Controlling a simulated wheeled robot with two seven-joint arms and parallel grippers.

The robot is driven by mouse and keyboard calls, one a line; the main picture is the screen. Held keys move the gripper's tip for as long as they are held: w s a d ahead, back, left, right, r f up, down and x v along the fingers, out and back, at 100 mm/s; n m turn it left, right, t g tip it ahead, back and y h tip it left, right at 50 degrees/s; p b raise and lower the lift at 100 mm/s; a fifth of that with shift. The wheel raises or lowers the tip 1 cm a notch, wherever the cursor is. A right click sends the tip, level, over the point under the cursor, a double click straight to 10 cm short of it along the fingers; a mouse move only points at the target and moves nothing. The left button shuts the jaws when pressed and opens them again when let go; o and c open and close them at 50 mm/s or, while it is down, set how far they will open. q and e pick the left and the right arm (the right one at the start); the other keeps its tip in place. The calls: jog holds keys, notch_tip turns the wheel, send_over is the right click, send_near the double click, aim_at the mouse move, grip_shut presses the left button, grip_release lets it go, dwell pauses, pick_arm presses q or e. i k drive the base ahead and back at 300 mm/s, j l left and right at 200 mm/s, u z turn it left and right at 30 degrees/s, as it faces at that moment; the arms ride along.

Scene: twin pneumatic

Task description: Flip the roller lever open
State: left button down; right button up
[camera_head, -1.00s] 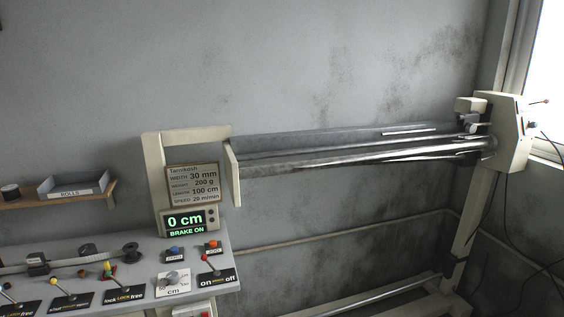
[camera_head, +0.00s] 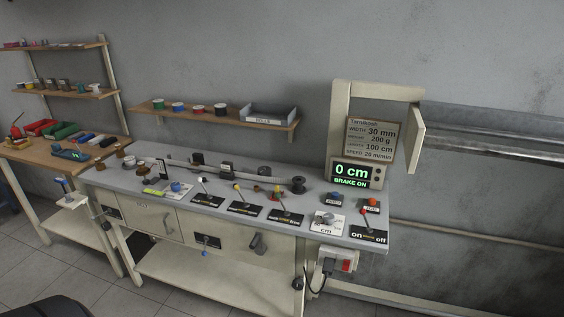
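A grey control bench (camera_head: 180,180) carries a row of small levers on black label plates. A pale-knobbed lever (camera_head: 203,187) is at the left of the row. A red-knobbed lever (camera_head: 364,216) stands at the "on/off" plate (camera_head: 369,235). The labels are too small to tell surely which is the roller lever. Neither of my grippers is in view.
A display (camera_head: 355,175) reads "0 cm, BRAKE ON". Blue and orange buttons sit below it. Metal rollers (camera_head: 490,145) extend right. A wall shelf (camera_head: 215,118) holds spools and a grey tray. A wooden workbench (camera_head: 65,158) is at left. Floor in front is partly clear.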

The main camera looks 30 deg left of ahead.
aim_at(236, 188)
jog(key=j+u, duration=0.1)
jog(key=u, duration=0.65)
jog(key=l+u, duration=0.15)
jog(key=u, duration=0.45)
